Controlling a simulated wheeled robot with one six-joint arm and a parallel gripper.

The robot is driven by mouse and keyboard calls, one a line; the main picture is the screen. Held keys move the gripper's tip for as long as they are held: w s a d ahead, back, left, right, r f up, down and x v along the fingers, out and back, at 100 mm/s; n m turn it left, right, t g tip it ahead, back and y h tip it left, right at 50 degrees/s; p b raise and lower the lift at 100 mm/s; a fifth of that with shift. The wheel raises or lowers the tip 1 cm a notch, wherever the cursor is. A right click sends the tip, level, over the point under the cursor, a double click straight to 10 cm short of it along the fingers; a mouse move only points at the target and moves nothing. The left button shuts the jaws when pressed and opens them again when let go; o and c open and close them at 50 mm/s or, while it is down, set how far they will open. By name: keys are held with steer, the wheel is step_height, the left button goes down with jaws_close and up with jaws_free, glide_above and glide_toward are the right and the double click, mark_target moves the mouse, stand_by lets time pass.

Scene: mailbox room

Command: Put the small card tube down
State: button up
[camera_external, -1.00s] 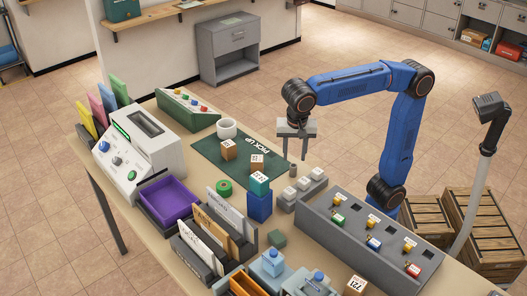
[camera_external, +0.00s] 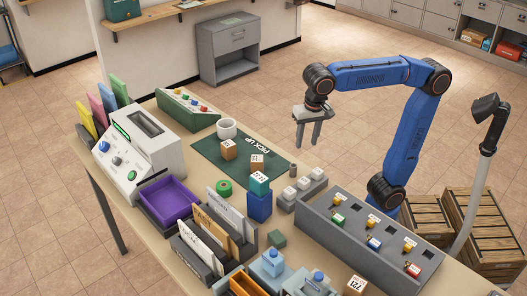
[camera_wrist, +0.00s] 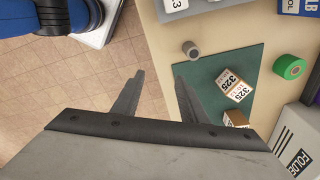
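The small card tube (camera_external: 293,170) is a short grey-brown cylinder. It stands on the tan table beside the right end of the green pick-up mat (camera_external: 211,151). In the wrist view the tube (camera_wrist: 191,49) shows its end, just off the mat's edge. My gripper (camera_external: 308,143) is above and behind the tube, off the table's far edge, with its fingers pointing down. In the wrist view my gripper (camera_wrist: 157,85) has its two fingers apart and nothing between them. The tube lies clear of both fingers.
Two cardboard boxes (camera_external: 257,162) and a white ring (camera_external: 226,128) are on or beside the mat. A teal cube (camera_external: 259,183) tops a blue block near the tube. Grey blocks (camera_external: 303,187) and a grey switch panel (camera_external: 360,228) stand to the right.

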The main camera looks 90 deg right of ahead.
steer(key=s+d+f+n+t, duration=0.2)
steer(key=s+d+f+n, duration=0.4)
steer(key=s+f, duration=0.3)
steer(key=s+d+f+n+t, duration=0.2)
steer(key=s+d+f+n, duration=0.4)
steer(key=s+f, duration=0.3)
step_height(320, 180, down, 4)
steer(key=shift+d+r+n+y, duration=0.15)
steer(key=shift+d+n+y, duration=0.25)
steer(key=shift+n, duration=0.4)
steer(key=shift+o, duration=0.6)
steer(key=shift+s, duration=0.1)
